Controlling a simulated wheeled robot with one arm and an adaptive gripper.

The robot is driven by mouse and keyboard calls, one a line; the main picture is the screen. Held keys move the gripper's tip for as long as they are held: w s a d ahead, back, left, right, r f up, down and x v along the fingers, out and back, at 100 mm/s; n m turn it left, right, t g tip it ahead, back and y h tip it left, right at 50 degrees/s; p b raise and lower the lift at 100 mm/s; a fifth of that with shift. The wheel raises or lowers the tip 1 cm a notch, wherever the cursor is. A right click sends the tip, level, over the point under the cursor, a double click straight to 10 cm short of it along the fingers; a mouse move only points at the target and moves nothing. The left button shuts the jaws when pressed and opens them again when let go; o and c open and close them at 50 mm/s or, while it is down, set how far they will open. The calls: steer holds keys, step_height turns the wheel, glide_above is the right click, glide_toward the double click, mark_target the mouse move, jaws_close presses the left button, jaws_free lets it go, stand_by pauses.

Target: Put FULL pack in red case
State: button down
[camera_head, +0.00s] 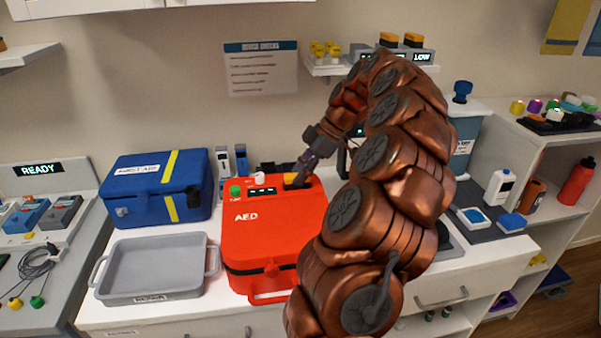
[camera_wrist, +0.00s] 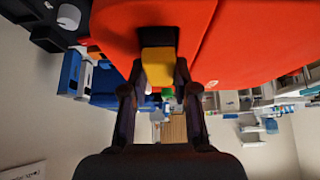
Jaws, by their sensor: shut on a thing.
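The red case (camera_head: 275,222), marked AED, stands on the white counter, and its red top (camera_wrist: 245,40) fills the upper part of the wrist view. My gripper (camera_head: 299,178) is at the right rear of the case top, shut on a pack with a yellow end (camera_head: 291,178). In the wrist view the yellow pack (camera_wrist: 158,66) sits between the fingertips (camera_wrist: 157,92), at a dark slot in the red top. I cannot tell how deep it sits. Its label is not visible, so FULL cannot be read.
A grey tray (camera_head: 152,268) and a blue first-aid case (camera_head: 155,188) stand left of the red case. Two yellow-topped packs (camera_head: 400,40) stand on a wall shelf by a LOW display (camera_head: 421,57).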

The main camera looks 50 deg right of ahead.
steer(key=c, duration=0.8)
jaws_free()
steer(key=v, duration=0.7)
steer(key=shift+r, duration=0.2)
steer(key=shift+s+d, duration=0.1)
